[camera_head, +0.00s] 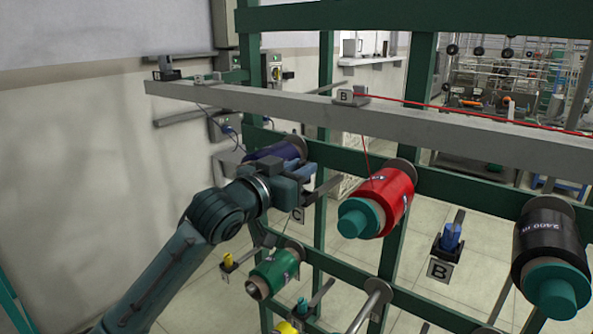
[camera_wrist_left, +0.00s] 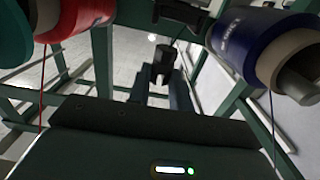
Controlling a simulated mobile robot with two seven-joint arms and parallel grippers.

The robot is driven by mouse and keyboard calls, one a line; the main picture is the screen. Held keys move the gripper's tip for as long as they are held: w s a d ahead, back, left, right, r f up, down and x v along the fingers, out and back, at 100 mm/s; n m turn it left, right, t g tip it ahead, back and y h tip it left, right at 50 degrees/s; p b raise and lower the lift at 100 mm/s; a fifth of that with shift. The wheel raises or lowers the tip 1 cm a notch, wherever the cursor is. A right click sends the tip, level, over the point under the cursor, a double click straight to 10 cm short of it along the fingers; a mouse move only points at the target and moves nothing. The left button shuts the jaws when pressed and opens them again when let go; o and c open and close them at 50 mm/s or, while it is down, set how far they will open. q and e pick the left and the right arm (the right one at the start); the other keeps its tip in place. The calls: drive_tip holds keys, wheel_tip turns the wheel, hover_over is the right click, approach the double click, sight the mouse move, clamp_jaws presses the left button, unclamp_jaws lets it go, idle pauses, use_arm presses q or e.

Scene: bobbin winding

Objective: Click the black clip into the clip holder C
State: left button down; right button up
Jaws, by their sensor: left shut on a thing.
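My left gripper (camera_head: 303,174) reaches in from the lower left in the head view, in front of the blue spool (camera_head: 277,152). In the left wrist view its fingers (camera_wrist_left: 164,88) are shut on the black clip (camera_wrist_left: 163,64), which stands up at their tips. The clip cannot be made out clearly in the head view. A plate marked C (camera_head: 298,215) hangs just below the gripper, and a dark bar (camera_head: 324,187) sticks out to its right. The clip holder C itself is largely hidden by the gripper. My right gripper is not in view.
A red spool (camera_head: 393,190) and a black spool (camera_head: 550,235) sit to the right on the green frame (camera_head: 335,157). A grey beam (camera_head: 240,98) runs above. A blue clip (camera_head: 450,237) sits above a B plate (camera_head: 440,271). A green spool (camera_head: 275,268) is below.

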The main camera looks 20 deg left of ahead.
use_arm(q)
drive_tip(key=shift+f, duration=0.3)
idle(0.4)
drive_tip(key=shift+f+b, duration=0.8)
drive_tip(key=shift+f, duration=0.6)
drive_tip(key=c, duration=1.2)
unclamp_jaws()
